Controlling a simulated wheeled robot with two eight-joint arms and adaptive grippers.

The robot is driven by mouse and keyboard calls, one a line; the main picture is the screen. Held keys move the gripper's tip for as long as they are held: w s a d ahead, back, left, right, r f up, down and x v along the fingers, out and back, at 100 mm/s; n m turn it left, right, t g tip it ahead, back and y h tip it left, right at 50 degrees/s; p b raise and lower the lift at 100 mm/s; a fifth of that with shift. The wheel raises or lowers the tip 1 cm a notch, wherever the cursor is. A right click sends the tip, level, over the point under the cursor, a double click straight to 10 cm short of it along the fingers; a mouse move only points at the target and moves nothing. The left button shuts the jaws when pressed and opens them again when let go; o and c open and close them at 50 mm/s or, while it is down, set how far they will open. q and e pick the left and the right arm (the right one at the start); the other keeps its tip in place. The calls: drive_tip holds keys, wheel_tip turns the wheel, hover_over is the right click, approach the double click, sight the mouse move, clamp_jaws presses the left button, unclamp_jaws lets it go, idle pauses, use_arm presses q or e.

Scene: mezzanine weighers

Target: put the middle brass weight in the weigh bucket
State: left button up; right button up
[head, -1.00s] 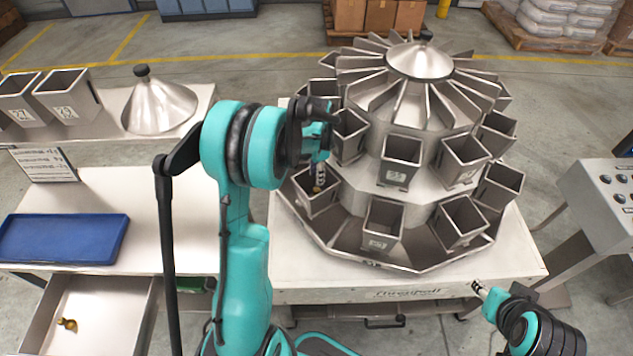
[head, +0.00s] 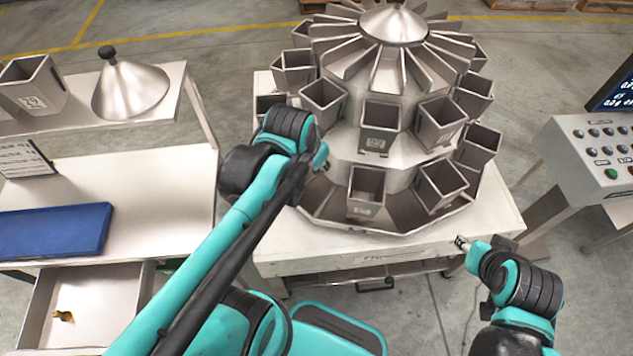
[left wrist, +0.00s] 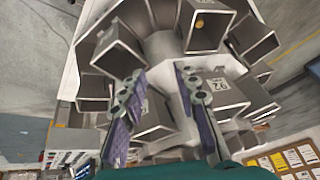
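A small brass piece (left wrist: 199,22) shows inside one open-topped steel bucket (left wrist: 188,38) at the top of the left wrist view; its size is hard to tell. My left gripper (left wrist: 161,84) is open, with its two fingers apart and nothing seen between them, over the weigher's ring of buckets. In the head view my left gripper (head: 320,160) is mostly hidden behind its own arm, at the left side of the weigher (head: 330,205). Another brass weight (head: 63,315) lies in the open drawer (head: 95,300). My right gripper (head: 463,243) is off the weigher table's front edge, its fingers too small to read.
A blue tray (head: 55,232) lies on the left bench (head: 150,190). A steel cone (head: 130,92) and spare buckets (head: 35,88) stand on the shelf above. A control panel (head: 600,150) stands at the right. Buckets crowd around my left gripper.

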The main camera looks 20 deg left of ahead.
use_arm(q)
drive_tip(key=s+d+n+t, duration=0.2)
drive_tip(key=s+d, duration=0.1)
drive_tip(key=s, duration=0.2)
drive_tip(key=shift+s+f, duration=0.15)
drive_tip(key=shift+f, duration=0.3)
